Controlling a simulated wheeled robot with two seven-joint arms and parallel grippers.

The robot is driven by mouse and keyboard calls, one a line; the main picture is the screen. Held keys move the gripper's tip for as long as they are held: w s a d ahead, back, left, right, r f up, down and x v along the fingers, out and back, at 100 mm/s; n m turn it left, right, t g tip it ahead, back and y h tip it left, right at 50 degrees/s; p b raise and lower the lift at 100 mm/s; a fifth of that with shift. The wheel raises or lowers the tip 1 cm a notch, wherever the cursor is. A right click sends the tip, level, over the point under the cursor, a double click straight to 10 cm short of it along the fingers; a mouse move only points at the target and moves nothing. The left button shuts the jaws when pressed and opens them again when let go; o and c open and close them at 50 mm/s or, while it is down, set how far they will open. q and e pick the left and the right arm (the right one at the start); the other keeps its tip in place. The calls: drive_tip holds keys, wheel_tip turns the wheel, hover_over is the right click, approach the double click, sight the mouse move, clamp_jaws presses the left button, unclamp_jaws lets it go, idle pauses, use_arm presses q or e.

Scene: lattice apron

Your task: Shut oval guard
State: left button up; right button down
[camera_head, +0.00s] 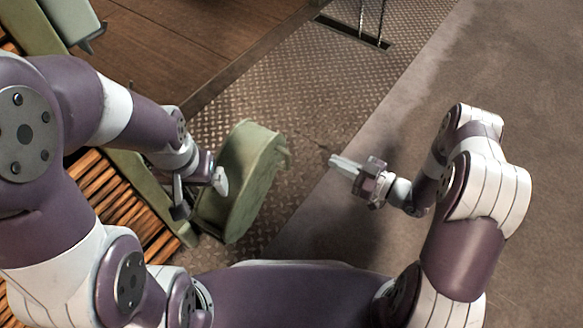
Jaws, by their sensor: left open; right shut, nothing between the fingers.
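The oval guard (252,185) is a thick green oval panel. It stands swung out at an angle from a green frame (140,180), with its lower left end close to that frame. My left gripper (200,190) is open at the guard's left face, between the guard and the frame. One pale fingertip looks close to that face; I cannot tell if it touches. My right gripper (335,162) is shut and empty, to the right of the guard and apart from it. The guard's hinge is not clearly visible.
Orange-brown slats (110,195) lie within the green frame at the left. A brown wooden panel (170,45) is behind. Diamond-patterned floor (290,90) runs beside it, with a dark slot (352,32) at the top. Plain grey-brown floor (500,70) at the right is clear.

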drive_tip(key=f, duration=0.1)
drive_tip(key=b, duration=0.7)
approach(281, 139)
drive_tip(key=shift+y, duration=0.3)
drive_tip(key=x, duration=0.4)
drive_tip(key=f+x, duration=0.1)
drive_tip(key=x, duration=0.1)
drive_tip(key=shift+w+a+r, duration=0.25)
drive_tip(key=shift+a, duration=0.1)
use_arm(q)
wheel_tip(281, 139, down, 8)
drive_tip(key=shift+f, duration=0.1)
use_arm(e)
drive_tip(key=shift+w, duration=0.1)
